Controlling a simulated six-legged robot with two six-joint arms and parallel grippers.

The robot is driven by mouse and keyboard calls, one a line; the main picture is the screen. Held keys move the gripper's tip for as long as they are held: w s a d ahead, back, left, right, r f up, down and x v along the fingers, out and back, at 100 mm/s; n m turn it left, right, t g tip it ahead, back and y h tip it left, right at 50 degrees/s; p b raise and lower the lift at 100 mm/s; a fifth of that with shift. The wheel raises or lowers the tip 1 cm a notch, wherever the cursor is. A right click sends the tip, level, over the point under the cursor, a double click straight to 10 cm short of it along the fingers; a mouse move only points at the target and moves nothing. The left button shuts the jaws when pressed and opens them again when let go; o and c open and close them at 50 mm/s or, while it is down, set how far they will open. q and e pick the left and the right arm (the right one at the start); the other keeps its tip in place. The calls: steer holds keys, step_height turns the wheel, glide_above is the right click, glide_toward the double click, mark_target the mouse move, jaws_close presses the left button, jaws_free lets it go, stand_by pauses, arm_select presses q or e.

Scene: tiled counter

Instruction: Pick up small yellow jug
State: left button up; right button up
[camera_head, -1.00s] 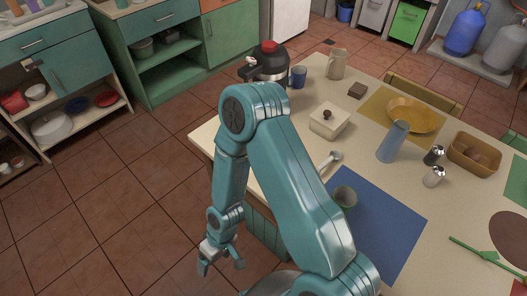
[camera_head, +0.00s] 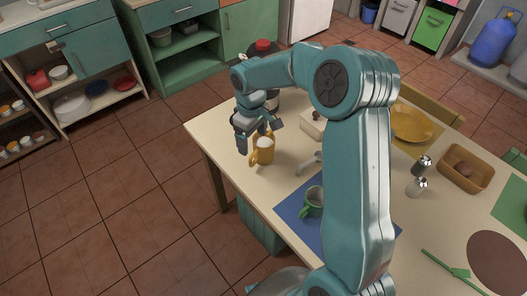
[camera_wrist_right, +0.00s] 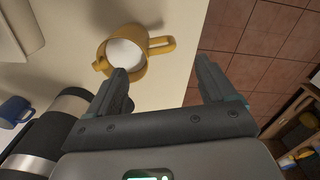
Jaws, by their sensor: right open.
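The small yellow jug (camera_head: 265,156) stands upright near the left edge of the counter, with a pale inside. In the right wrist view it (camera_wrist_right: 138,68) lies just beyond the left-hand finger, its handle pointing right across the gap between the fingers. My right gripper (camera_head: 258,136) is open and empty, just above and beside the jug in the head view. My left gripper is not in view.
A white lidded box (camera_head: 309,127) stands right of the jug, partly behind my arm. A green cup (camera_head: 313,204) sits on a blue mat (camera_head: 287,208) nearer me. A dark red-topped kettle (camera_head: 263,46) is behind my wrist. A blue mug (camera_wrist_right: 14,109) shows in the wrist view.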

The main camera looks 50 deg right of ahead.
mark_target(254, 153)
step_height(254, 153, down, 3)
steer(key=shift+a+r, duration=0.1)
steer(key=shift+a, duration=0.05)
step_height(254, 153, down, 5)
steer(key=shift+s+f+p, duration=0.1)
steer(key=shift+f+p, duration=0.1)
steer(key=shift+p, duration=0.2)
steer(key=c, duration=1.5)
steer(key=shift+d, duration=0.2)
steer(key=shift+r, duration=0.2)
step_height(254, 153, up, 20)
steer(key=shift+f, duration=0.1)
